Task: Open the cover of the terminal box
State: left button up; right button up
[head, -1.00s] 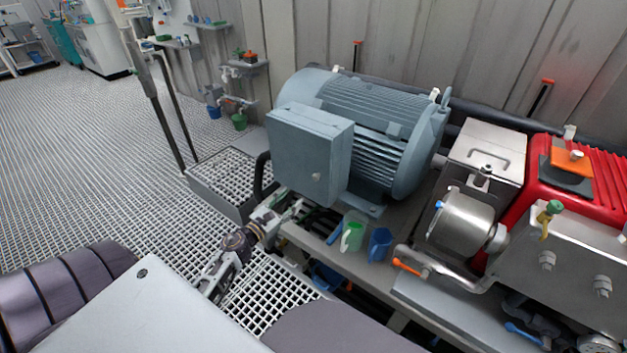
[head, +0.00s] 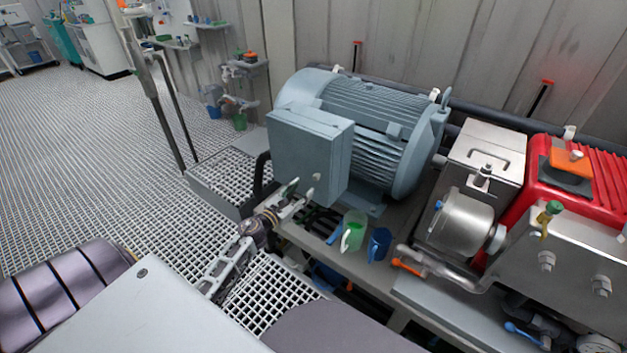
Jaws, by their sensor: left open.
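The terminal box (head: 300,150) is a blue-grey box on the near left side of the large motor (head: 365,115). Its cover is closed, and a small pale knob (head: 317,177) sits low on its front face. My left gripper (head: 301,188) is open and empty at the lower front of the box, its fingers pointing up toward the knob. One fingertip overlaps the box's lower edge in the picture; I cannot tell whether it touches. My right gripper is not in view.
A green cup (head: 353,232) and a blue cup (head: 379,244) stand on the bench below the motor. A black looped hose (head: 261,175) is left of the box. A steel pump (head: 465,222) and red machine (head: 603,170) stand at right. Grating floor is open at left.

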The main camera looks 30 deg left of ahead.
aim_at(314, 179)
pick_arm(q)
jog(key=shift+w+d, duration=0.15)
jog(key=shift+w, duration=1.8)
jog(key=shift+w+d, duration=0.15)
jog(key=shift+w, duration=1.75)
jog(key=shift+c, duration=0.5)
grip_shut()
